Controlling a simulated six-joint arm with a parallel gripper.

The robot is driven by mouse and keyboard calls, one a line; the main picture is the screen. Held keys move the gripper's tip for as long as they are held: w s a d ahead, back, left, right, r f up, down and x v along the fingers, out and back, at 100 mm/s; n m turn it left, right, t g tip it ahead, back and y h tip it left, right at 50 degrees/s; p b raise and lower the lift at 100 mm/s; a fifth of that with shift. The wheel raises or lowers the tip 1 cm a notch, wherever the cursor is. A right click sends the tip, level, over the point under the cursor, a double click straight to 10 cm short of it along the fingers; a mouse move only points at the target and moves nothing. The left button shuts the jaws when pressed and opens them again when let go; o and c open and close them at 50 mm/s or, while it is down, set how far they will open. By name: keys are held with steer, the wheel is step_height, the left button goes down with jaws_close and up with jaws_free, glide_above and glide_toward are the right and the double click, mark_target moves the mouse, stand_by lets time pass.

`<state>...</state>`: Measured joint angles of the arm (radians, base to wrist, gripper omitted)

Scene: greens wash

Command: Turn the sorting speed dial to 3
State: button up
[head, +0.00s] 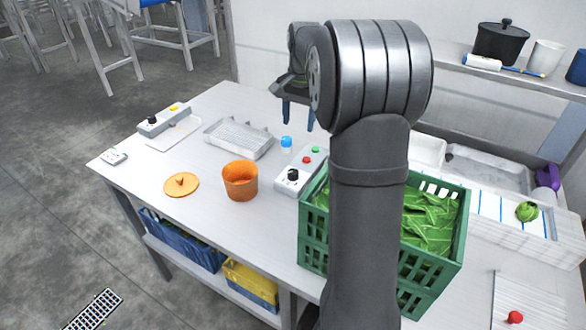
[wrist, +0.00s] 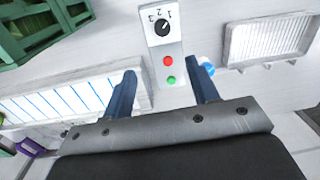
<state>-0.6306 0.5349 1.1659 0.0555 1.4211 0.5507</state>
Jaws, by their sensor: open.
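A grey control box (head: 290,182) stands on the table left of the green crate, with a black dial (head: 293,174), a red button and a green button. In the wrist view the box (wrist: 167,50) is at top centre, its black dial (wrist: 163,27) beside printed numbers that include 2 and 3. My gripper (head: 298,117) is open and empty above the table, behind the box in the head view. In the wrist view its blue fingers (wrist: 165,75) are spread on either side of the box's button end, with the dial beyond them.
A green crate of leaves (head: 428,258) stands close right of the box, partly hidden by my arm. A second knob box (head: 163,121) stands far left.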

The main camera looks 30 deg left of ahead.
mark_target(293, 171)
steer(key=f+m, duration=0.1)
steer(key=f, duration=0.5)
steer(key=a+f+m, duration=0.1)
steer(key=f, duration=0.5)
steer(key=f+m, duration=0.1)
steer(key=f, duration=0.5)
steer(key=shift+s+a+h, duration=0.1)
steer(key=shift+a+h, duration=0.2)
steer(key=c, duration=1)
